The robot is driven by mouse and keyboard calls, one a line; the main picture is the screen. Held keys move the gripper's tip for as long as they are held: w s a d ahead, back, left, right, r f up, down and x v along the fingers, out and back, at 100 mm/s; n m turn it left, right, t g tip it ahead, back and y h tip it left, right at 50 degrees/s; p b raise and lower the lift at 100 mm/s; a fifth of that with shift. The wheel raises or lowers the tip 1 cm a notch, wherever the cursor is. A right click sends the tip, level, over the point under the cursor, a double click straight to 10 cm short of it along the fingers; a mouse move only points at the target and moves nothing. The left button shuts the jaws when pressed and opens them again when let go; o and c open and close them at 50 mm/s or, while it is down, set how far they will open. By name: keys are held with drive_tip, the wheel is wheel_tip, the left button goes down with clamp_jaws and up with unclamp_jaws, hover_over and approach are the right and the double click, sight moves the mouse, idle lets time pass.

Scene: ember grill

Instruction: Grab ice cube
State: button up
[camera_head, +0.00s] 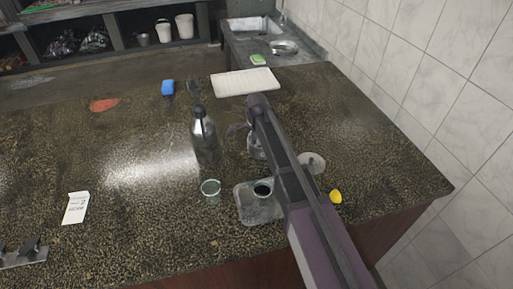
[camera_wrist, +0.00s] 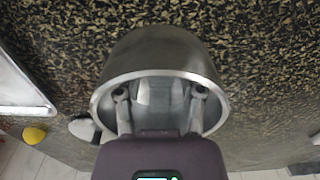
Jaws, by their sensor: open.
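In the wrist view, the metal bucket (camera_wrist: 165,55) lies just in front of me, and its open mouth faces the camera. My gripper (camera_wrist: 160,98) has its two fingers apart, with the tips inside the bucket's rim. A pale, clear block that looks like an ice cube (camera_wrist: 155,88) shows between the fingertips, deeper in. Whether the fingers touch it I cannot tell. In the head view, the bucket (camera_head: 255,146) is mostly hidden behind my arm, and the ice is not visible.
A steel bottle (camera_head: 203,138) stands left of the bucket. A glass (camera_head: 210,190), a tray (camera_head: 247,215) with a cup (camera_head: 262,190), a round lid-like piece (camera_head: 313,162) and a yellow lemon-like piece (camera_head: 335,196) are nearby. A white board (camera_head: 245,82) lies behind. The counter's left-middle is mostly clear.

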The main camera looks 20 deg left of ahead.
drive_tip(key=c, duration=0.5)
drive_tip(key=shift+r, duration=0.15)
wheel_tip(320, 180, up, 10)
drive_tip(key=p, duration=1)
drive_tip(key=shift+f, duration=0.25)
idle(0.6)
